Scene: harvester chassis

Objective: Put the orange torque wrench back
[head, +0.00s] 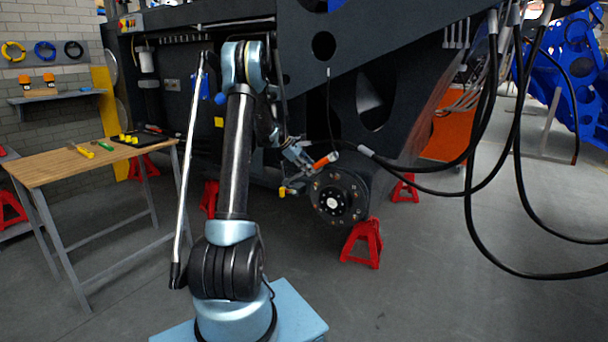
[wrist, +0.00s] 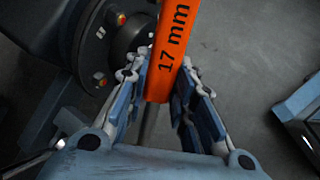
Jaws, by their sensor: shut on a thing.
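The orange torque wrench (wrist: 172,50) shows in the wrist view as an orange bar marked "17 mm". My gripper (wrist: 163,82) is shut on it, with a blue-padded finger on each side. In the head view the orange part of the wrench (head: 325,161) sticks out to the right of my gripper (head: 305,155), just above the round bolted hub (head: 338,198). The hub also shows at the upper left of the wrist view (wrist: 128,38). The wrench's far end is cut off in the wrist view.
A wooden-topped workbench (head: 50,170) at the left bears a black tray (head: 150,133) with yellow pieces, and small yellow and green tools. Red jack stands (head: 362,245) stand under the dark chassis (head: 430,55). Black hoses (head: 470,200) hang at the right. Floor between bench and my base is clear.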

